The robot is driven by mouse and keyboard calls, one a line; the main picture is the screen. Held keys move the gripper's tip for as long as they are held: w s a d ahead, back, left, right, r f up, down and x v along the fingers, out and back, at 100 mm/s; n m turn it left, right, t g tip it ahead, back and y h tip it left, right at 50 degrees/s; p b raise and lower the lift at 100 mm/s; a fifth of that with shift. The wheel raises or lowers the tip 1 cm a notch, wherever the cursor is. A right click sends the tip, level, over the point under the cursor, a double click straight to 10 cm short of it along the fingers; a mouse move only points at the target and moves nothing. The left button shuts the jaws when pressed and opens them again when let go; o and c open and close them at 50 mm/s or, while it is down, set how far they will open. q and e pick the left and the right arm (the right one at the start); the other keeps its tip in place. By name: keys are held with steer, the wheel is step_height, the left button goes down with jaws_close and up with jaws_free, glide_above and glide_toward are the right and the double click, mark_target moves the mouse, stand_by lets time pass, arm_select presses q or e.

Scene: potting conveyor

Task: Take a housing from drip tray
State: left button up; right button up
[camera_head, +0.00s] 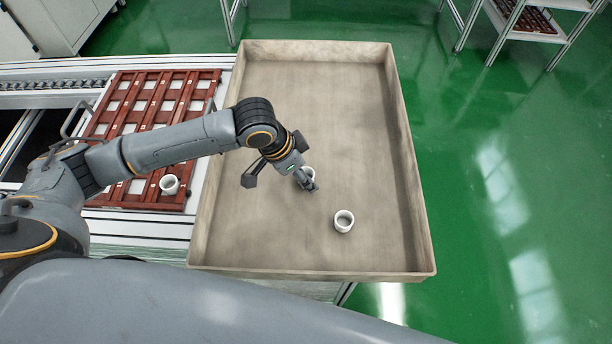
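The beige drip tray (330,262) is a large shallow box in the middle of the view. One white ring-shaped housing (344,221) stands upright in its front part, apart from the gripper. A second white housing (309,172) is partly hidden by my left gripper (306,182), which reaches down into the tray from the left. The fingertips are at or against this second housing; I cannot tell whether they grip it. My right gripper is not in view.
The tray's back and right are empty. A shelf (528,22) stands at the far right on the green floor.

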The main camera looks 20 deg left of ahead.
arm_select(q)
steer(key=c, duration=0.9)
steer(key=shift+r, duration=0.1)
